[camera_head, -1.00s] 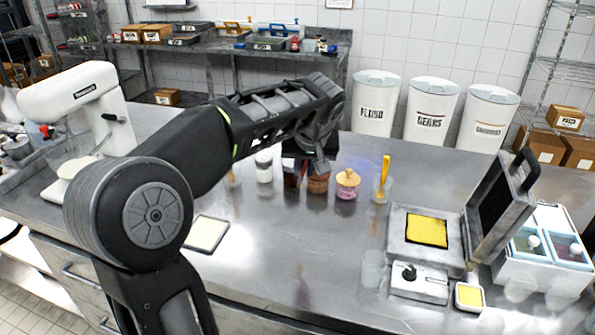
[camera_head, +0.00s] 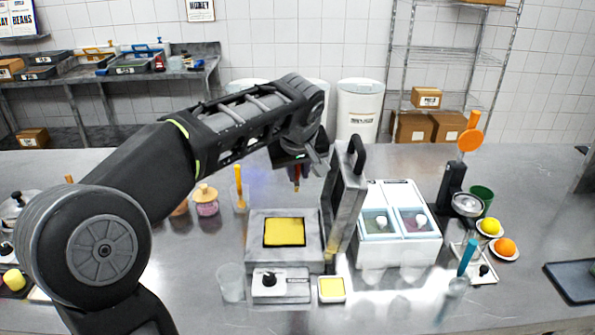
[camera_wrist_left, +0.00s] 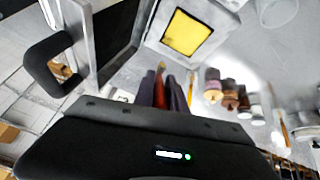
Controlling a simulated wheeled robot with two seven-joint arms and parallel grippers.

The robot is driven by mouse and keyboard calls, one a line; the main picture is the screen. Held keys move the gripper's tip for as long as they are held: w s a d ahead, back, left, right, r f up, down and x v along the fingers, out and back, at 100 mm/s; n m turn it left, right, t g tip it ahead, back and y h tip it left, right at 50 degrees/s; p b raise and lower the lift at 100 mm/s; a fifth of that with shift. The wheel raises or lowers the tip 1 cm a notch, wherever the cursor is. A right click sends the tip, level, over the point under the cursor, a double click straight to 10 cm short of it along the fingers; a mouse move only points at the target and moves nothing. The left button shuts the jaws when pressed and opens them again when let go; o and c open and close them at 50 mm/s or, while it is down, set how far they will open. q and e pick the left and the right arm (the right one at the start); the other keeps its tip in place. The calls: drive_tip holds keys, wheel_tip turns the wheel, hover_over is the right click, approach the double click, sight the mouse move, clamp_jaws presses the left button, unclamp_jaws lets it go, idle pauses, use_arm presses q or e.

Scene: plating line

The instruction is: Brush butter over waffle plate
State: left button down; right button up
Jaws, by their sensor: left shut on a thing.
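The waffle maker (camera_head: 256,225) stands open, its dark-handled lid (camera_head: 350,195) raised on the right. Its plate (camera_head: 284,232) shows as a yellow square with a dark border, also in the left wrist view (camera_wrist_left: 186,33). A small square dish with yellow content, probably butter (camera_head: 331,289), sits in front of it. My left gripper (camera_head: 297,178) is behind the waffle maker, left of the lid, above the counter. In the left wrist view its fingers (camera_wrist_left: 163,92) are shut on a thin reddish thing, seemingly a brush (camera_wrist_left: 160,68), mostly hidden. My right gripper is not in view.
A glass with a yellow-handled tool (camera_head: 239,190) and a pink jar (camera_head: 206,200) stand left of the waffle maker. An empty glass (camera_head: 231,283) stands front left. A white two-bin box (camera_head: 400,240) is close right of the lid. Fruit and a blue-handled tool (camera_head: 467,256) are farther right.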

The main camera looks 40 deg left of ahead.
use_arm(q)
drive_tip(key=shift+w+f, duration=0.1)
drive_tip(key=shift+f+b, duration=0.4)
drive_tip(key=shift+f, duration=0.05)
wheel_tip(320, 180, down, 4)
drive_tip(key=b, duration=0.2)
drive_tip(key=shift+b, duration=0.35)
